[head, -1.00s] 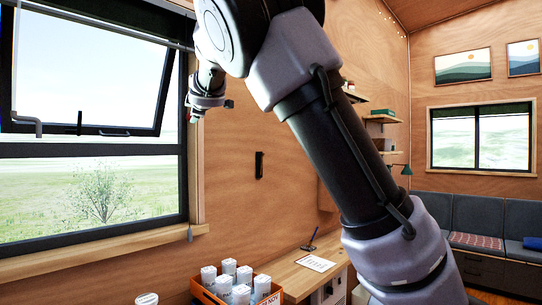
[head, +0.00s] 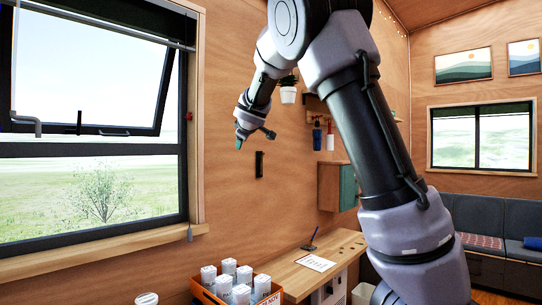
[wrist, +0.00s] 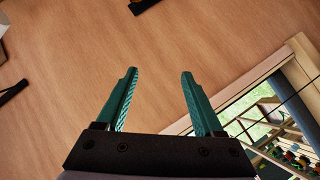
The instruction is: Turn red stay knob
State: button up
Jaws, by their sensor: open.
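A small red knob (head: 188,116) shows at the right side of the open window's frame in the head view. My gripper (head: 239,143) is to the right of the knob and a little lower, in front of the wooden wall, and apart from the knob. In the wrist view my gripper (wrist: 158,78) has its two green fingers spread with nothing between them. The wrist view shows bare wall beyond the fingers and the window frame (wrist: 265,82) at the right. I cannot make out the knob there.
A black wall fixture (head: 259,164) is below and right of my gripper. A hanging plant pot (head: 288,95) is on the wall behind my arm. The wall between window and fixture is clear.

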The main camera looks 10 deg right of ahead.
jog(key=s+d+f+m+g+h, duration=0.1)
jog(key=d+f+m, duration=0.3)
jog(key=d, duration=0.5)
jog(key=shift+s+d+f+g, duration=0.15)
jog(key=shift+s+f+g, duration=0.45)
jog(key=shift+s+f, duration=0.25)
